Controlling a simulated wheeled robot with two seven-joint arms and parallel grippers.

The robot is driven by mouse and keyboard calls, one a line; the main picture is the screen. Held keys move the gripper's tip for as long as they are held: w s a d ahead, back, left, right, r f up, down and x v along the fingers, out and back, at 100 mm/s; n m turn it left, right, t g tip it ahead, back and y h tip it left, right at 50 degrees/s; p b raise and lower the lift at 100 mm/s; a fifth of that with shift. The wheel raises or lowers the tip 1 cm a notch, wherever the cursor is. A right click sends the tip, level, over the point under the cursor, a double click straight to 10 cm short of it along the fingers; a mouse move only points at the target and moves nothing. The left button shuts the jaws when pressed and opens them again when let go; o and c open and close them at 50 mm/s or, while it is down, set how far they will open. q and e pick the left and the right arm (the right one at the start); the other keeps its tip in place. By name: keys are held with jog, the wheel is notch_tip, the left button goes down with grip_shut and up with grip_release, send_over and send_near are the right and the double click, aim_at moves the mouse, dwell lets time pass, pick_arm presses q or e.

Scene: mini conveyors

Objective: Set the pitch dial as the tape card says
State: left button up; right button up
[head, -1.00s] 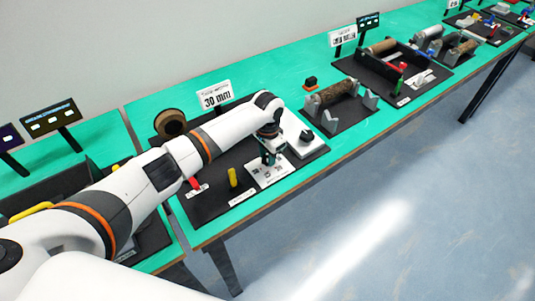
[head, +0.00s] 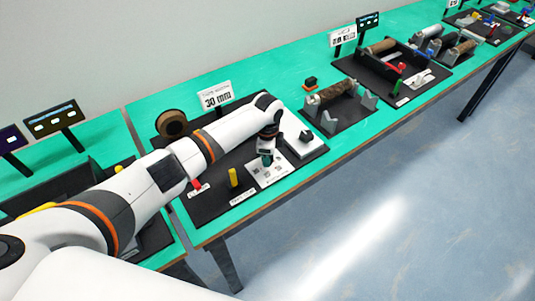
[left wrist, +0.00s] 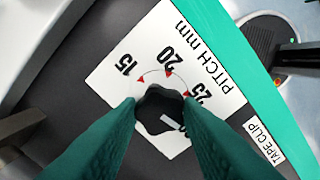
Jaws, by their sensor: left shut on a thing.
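The pitch dial is a black knob (left wrist: 157,112) on a white plate (left wrist: 112,88) marked "PITCH mm", with 15, 20 and 25 beside red triangles. My left gripper (left wrist: 160,103) is shut on the knob, one green finger on each side. The knob's white pointer line aims to the lower right, past 25, toward the right finger, which hides any mark there. In the head view my left gripper (head: 267,158) is over the plate (head: 264,175), and the knob is hidden. The tape card (head: 215,97) reads "30 mm". My right gripper is not in view.
A yellow peg (head: 233,177) stands left of the plate, and a brown tape roll (head: 171,124) is behind it. A white block with a black knob (head: 305,136) is to the right. A "TAPE CLIP" label (left wrist: 264,141) lies beside the dial plate. Other stations continue along the green bench.

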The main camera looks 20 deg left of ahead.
pick_arm(q)
jog(key=shift+m, duration=1)
jog(key=shift+r, duration=0.1)
jog(key=o, duration=1)
jog(key=shift+c, duration=0.2)
notch_tip(320, 180, up, 12)
jog(key=b, duration=0.2)
